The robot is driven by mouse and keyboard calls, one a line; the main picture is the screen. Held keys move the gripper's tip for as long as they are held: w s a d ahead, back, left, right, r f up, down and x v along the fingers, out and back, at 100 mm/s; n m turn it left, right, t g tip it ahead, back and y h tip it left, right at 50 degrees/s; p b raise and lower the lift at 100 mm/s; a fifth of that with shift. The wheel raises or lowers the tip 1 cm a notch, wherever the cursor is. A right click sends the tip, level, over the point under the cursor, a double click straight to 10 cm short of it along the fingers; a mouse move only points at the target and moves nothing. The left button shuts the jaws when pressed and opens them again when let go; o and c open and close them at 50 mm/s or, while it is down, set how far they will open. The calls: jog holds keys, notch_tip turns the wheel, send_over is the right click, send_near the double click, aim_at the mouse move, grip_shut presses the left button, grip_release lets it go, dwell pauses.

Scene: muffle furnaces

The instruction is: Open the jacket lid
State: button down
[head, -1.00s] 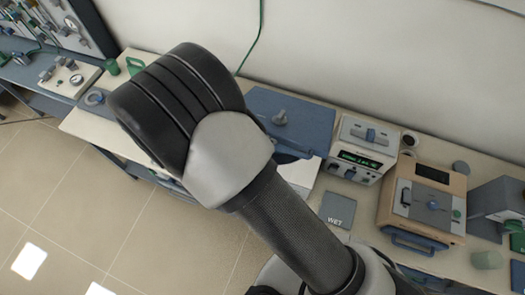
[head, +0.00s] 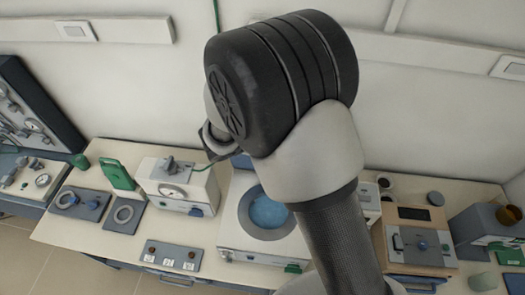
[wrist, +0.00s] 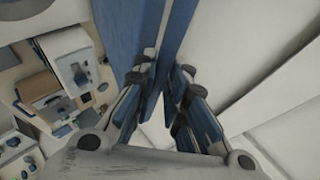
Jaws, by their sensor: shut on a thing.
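The jacket lid (wrist: 180,30) is a blue panel, seen steeply from the side in the wrist view. My gripper (wrist: 164,76) is shut on it, with the panel's edge between the fingertips. In the head view, the white jacket unit (head: 228,240) stands on the bench with its round opening (head: 266,208) uncovered and pale blue inside. My arm covers its right side. The lid and my gripper are hidden behind my arm in the head view.
A white unit with a dial (head: 178,190) stands left of the jacket, and a grey switch panel (head: 171,256) lies in front of it. A tan furnace (head: 415,240) stands at the right. The wall is close behind the bench.

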jog(key=shift+w+d+r, duration=0.1)
jog(key=shift+w+r, duration=0.15)
jog(key=shift+w, duration=0.85)
jog(key=shift+w+d+r, duration=0.1)
jog(key=shift+w+r, duration=0.15)
jog(key=shift+w, duration=0.8)
jog(key=c, duration=1.6)
grip_release()
jog(key=v, duration=1.2)
jog(key=shift+s, duration=0.1)
